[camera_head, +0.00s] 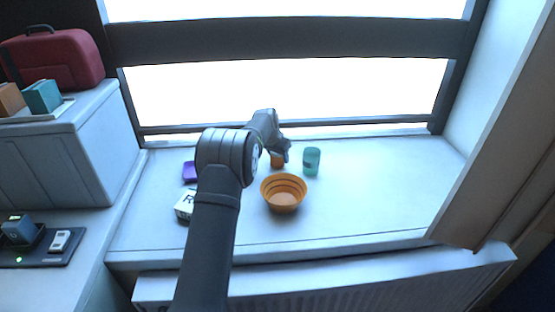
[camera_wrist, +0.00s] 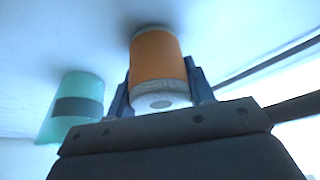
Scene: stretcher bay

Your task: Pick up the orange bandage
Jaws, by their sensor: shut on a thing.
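The orange bandage (camera_wrist: 157,58) is a short roll with pale ends. In the wrist view it sits between the two fingers of my gripper (camera_wrist: 158,90), which are shut on its sides. In the head view the orange bandage (camera_head: 277,161) shows only in part, beneath my gripper (camera_head: 280,152) near the back of the white sill. I cannot tell whether the roll touches the sill.
A teal cup (camera_head: 311,161) stands just right of the bandage; it also shows in the wrist view (camera_wrist: 75,108). An orange ribbed bowl (camera_head: 284,193) is in front. A purple item (camera_head: 189,172) and a white box (camera_head: 185,205) lie left, partly behind my arm. The sill's right side is clear.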

